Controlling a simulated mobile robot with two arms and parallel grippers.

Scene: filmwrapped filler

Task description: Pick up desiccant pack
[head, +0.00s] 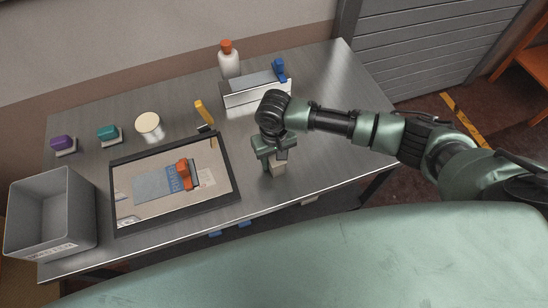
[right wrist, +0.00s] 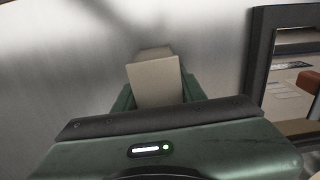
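A small beige block-like pack (head: 278,170), which looks like the desiccant pack, is at my right gripper (head: 274,161), near the table's front edge right of the black-framed tray. In the right wrist view the pack (right wrist: 155,83) stands between the two green fingers (right wrist: 158,98), one close on each side. Whether the fingers press on it or only surround it cannot be told, nor whether it is clear of the table. Its lower part is hidden by the gripper body. My left gripper is not in view.
A black-framed tray (head: 233,180) holds a flat print and an orange-handled tool (head: 184,173). A grey bin (head: 50,215) stands at the left. A white bottle (head: 229,65), a dispenser (head: 255,92) and several small items line the back. The table's right end is clear.

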